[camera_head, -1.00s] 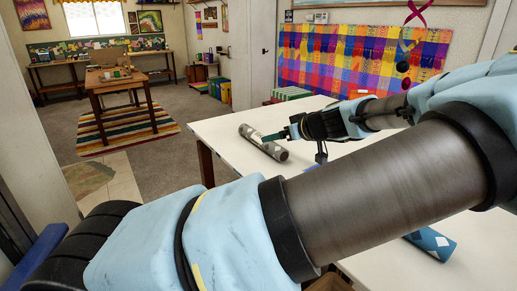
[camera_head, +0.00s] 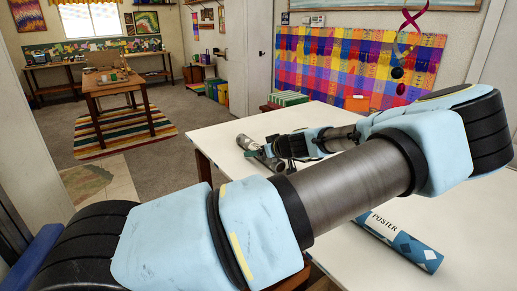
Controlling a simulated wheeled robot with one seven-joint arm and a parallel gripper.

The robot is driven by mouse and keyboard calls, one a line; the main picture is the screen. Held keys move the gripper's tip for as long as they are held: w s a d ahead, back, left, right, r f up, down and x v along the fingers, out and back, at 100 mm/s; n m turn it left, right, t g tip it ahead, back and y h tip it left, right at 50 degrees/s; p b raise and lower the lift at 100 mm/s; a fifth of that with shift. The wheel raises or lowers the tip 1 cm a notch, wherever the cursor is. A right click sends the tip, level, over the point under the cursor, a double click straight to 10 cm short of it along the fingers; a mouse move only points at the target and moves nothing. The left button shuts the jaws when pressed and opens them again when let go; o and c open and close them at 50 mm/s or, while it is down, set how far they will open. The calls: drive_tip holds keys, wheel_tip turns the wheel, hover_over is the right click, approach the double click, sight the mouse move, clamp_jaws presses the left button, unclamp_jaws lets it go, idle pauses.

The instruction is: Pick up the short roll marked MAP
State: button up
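A blue roll (camera_head: 405,246) with a diamond pattern and the word POSTER lies on the table at the lower right, apart from my gripper. No marking MAP is legible in this view.
The white table (camera_head: 222,136) has free room around the grey-brown roll's left end. My arm crosses the view and hides much of the tabletop.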

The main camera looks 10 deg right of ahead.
clamp_jaws()
idle(0.7)
